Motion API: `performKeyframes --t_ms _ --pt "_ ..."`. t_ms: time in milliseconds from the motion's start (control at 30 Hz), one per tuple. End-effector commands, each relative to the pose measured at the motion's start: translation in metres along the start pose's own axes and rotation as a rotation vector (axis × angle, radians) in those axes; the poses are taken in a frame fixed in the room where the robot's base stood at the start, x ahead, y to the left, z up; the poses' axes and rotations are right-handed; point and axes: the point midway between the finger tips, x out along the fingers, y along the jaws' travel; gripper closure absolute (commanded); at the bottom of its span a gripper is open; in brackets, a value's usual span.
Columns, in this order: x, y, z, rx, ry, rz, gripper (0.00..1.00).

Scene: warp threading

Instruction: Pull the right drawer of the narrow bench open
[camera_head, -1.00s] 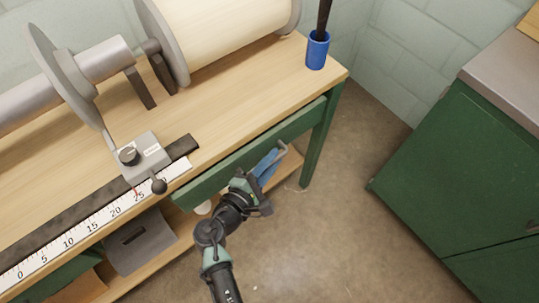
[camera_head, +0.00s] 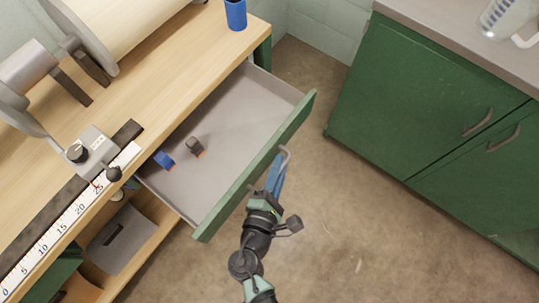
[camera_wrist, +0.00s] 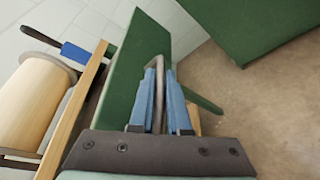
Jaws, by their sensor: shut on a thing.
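The right drawer (camera_head: 268,165) of the narrow bench (camera_head: 180,75) stands pulled well out, with its grey inside in view. Its green front also shows in the wrist view (camera_wrist: 133,75). A blue item (camera_head: 163,159) and a dark grey item with an orange tip (camera_head: 194,147) lie inside, toward the left. My gripper (camera_head: 277,172) is at the outer side of the drawer front. Its blue fingers are shut on the grey bar handle (camera_head: 286,155). In the wrist view the handle (camera_wrist: 157,75) runs between the two fingers.
A green cabinet (camera_head: 425,110) with a grey top stands to the right, with bare floor (camera_head: 350,220) between it and the drawer. A roller, a ruler (camera_head: 75,215) and a blue cup (camera_head: 236,14) are on the bench top. A grey bin (camera_head: 120,240) sits on the lower shelf.

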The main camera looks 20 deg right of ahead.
Motion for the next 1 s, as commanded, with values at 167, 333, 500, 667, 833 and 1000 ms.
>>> performKeyframes --t_ms 167,333,500,667,833,1000 --pt "-0.002 -0.002 0.001 -0.001 0.003 -0.001 1.0" --pt "-0.002 -0.002 0.001 -0.001 0.004 -0.001 1.0" --pt "-0.001 -0.002 0.001 -0.001 0.003 -0.001 0.73" --pt "-0.001 -0.002 0.001 -0.001 0.002 -0.001 0.73" --pt "-0.004 -0.002 0.001 -0.001 0.002 0.0 0.73" --pt "-0.028 -0.002 0.001 -0.003 0.005 -0.001 0.73"
